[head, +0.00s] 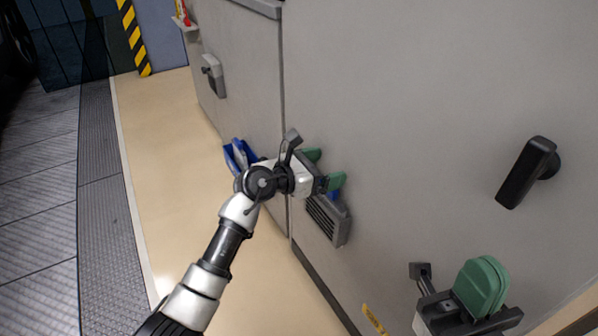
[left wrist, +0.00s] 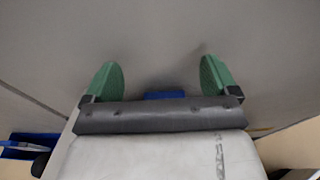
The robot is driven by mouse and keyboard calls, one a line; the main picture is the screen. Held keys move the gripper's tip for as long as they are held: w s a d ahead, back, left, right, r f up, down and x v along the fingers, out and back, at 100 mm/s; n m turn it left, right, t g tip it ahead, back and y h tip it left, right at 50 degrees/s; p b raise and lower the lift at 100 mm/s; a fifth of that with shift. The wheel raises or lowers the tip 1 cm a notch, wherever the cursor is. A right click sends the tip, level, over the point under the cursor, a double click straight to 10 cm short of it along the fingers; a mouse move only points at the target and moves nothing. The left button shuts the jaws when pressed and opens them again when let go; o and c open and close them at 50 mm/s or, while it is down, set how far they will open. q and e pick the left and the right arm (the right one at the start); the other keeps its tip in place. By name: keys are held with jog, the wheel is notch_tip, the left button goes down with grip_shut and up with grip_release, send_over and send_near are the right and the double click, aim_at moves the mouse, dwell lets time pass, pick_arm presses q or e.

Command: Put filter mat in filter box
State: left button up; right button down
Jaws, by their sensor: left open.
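A grey louvred box (head: 327,221), which looks like the filter box, is fixed low on the cabinet front. A small blue piece (head: 333,196) shows at its upper end, partly hidden by my gripper. It may be the filter mat, but I cannot tell. My left gripper (head: 325,168) is open beside the top of the box, its green fingers apart. In the left wrist view a blue strip (left wrist: 165,95) shows between the open fingers (left wrist: 160,80), beyond the gripper's front edge; I see no grip on it. My right gripper (head: 482,286) is low at right, its green fingers together and empty.
A blue open bin (head: 238,155) stands on the floor by the cabinet, left of my left gripper. The grey cabinet (head: 400,100) has a black handle (head: 527,172) at right and a latch (head: 213,75) at left. Beige floor (head: 165,150) is clear at left.

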pick_arm(q)
jog(key=p+v, duration=0.3)
jog(key=v, duration=0.8)
jog(key=s+d+r+n+t+h, duration=0.1)
jog(key=s+r+n+t+h, duration=0.2)
jog(key=s+n, duration=0.4)
jog(key=s+r+n+t+h, duration=0.1)
jog(key=s+r+n+h, duration=0.35)
jog(key=s+n, duration=0.2)
jog(key=s+a+r+n+t+y, duration=0.2)
jog(key=n+t+y, duration=0.3)
jog(key=n, duration=1)
jog(key=s+a+r+n+t+y, duration=0.2)
jog(key=s+a+n+t+y, duration=0.2)
jog(key=n+y, duration=0.5)
jog(key=n+t, duration=0.2)
jog(key=n, duration=0.4)
jog(key=shift+s+a, duration=0.2)
jog(key=shift+a, duration=0.1)
pick_arm(e)
jog(key=w+a+f+g+h, duration=0.1)
jog(key=w+f+g, duration=0.2)
jog(key=w+g, duration=0.4)
jog(key=shift+w+n+h, duration=0.35)
jog(key=shift+n+h, duration=0.05)
jog(key=shift+s+a, duration=0.1)
jog(key=shift+a, duration=0.05)
